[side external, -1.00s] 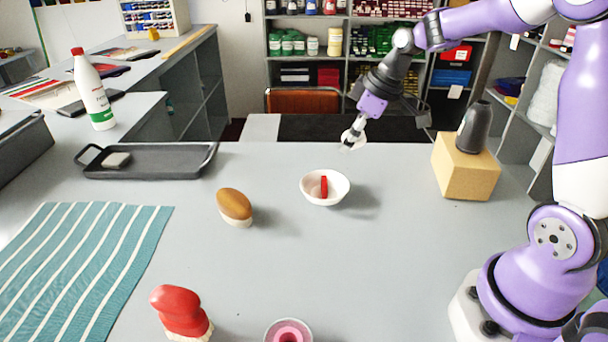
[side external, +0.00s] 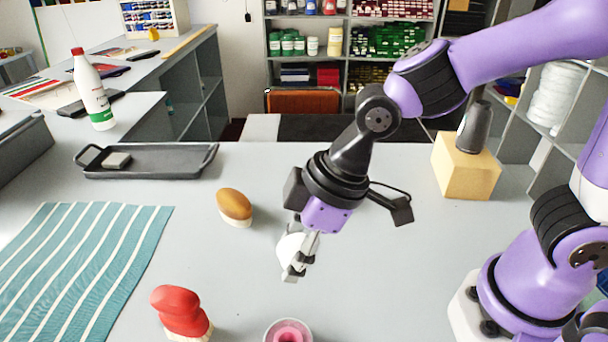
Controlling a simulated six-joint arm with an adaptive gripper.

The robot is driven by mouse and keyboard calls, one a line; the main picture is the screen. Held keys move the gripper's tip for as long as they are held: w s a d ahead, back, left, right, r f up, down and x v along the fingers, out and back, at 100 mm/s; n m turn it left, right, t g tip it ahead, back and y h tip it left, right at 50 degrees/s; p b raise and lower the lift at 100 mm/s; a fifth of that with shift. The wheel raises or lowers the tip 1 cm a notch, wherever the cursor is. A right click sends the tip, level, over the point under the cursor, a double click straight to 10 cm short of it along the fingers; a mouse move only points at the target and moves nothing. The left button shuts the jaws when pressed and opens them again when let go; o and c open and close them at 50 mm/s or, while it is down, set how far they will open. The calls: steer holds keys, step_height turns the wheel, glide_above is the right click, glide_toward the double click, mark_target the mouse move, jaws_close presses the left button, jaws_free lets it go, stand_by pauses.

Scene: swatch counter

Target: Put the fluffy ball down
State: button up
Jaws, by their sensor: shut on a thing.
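My gripper (side external: 294,268) is in the middle of the side external view, above the grey counter, pointing down and slightly left. It is shut on a white rounded thing, which I take to be the fluffy ball (side external: 288,249). The ball shows mostly on the left of the fingers, which hide part of it. It appears to be held clear of the counter, but its exact height is hard to tell.
A brown-topped brush (side external: 235,205) is behind and left; a red-handled brush (side external: 179,309) and pink-lined cup (side external: 287,333) are in front. A dark tray (side external: 190,172), striped cloth (side external: 60,290) and cardboard box (side external: 466,168) also lie around. The counter between is clear.

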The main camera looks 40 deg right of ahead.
steer(key=w+d+f, duration=0.1)
steer(key=w, duration=0.1)
steer(key=w+d+f, duration=0.4)
steer(key=w, duration=0.1)
steer(key=shift+d+f, duration=0.15)
steer(key=shift+d, duration=0.1)
steer(key=shift+w+d+f, duration=0.1)
steer(key=shift+w+f, duration=0.05)
steer(key=shift+f, duration=1.95)
steer(key=shift+f, duration=0.15)
steer(key=o, duration=0.7)
steer(key=shift+o, duration=0.2)
